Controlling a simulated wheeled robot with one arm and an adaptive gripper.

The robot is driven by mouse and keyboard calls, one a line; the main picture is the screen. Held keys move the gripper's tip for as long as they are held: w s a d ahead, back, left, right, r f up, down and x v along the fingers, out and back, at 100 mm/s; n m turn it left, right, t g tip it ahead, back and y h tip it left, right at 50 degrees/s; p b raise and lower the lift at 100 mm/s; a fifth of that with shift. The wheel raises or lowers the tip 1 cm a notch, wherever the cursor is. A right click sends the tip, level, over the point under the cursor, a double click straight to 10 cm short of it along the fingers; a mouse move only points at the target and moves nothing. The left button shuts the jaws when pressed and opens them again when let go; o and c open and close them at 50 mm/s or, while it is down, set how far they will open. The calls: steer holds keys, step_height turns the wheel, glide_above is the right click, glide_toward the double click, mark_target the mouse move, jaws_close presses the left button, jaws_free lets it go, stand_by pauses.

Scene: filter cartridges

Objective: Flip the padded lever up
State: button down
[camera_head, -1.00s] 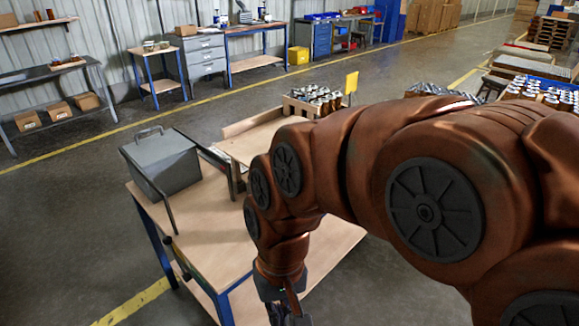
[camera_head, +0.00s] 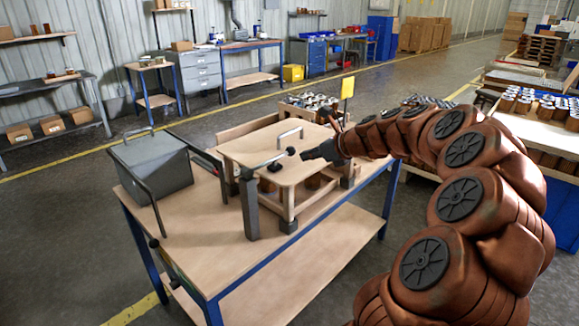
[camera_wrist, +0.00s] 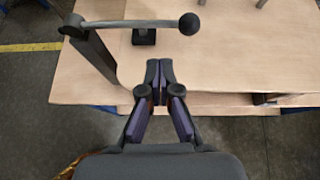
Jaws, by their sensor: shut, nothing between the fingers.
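The lever (camera_head: 266,160) is a thin grey bar with a dark ball at its free end, pivoting on a grey post (camera_head: 249,208) at the front left corner of a wooden fixture. It lies about level over the fixture's top board. A black pad (camera_head: 275,167) sits under the bar near the board; in the wrist view it shows as a dark block (camera_wrist: 144,37). The lever spans the top of the wrist view (camera_wrist: 130,23). My gripper (camera_head: 308,154) is shut and empty, just right of the ball. Its fingertips (camera_wrist: 160,69) appear apart from the lever.
The wooden fixture (camera_head: 240,150) with a metal handle (camera_head: 290,134) stands on a blue-legged bench (camera_head: 205,240). A grey lidded box (camera_head: 155,165) with a dark rod alongside stands left. A crate of cartridges (camera_head: 310,103) is behind. The bench front is clear.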

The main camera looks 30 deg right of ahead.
mark_target(290, 168)
steer(key=shift+d+m, duration=0.3)
steer(key=shift+d, duration=0.3)
steer(key=shift+f, duration=0.1)
steer(key=x, duration=1)
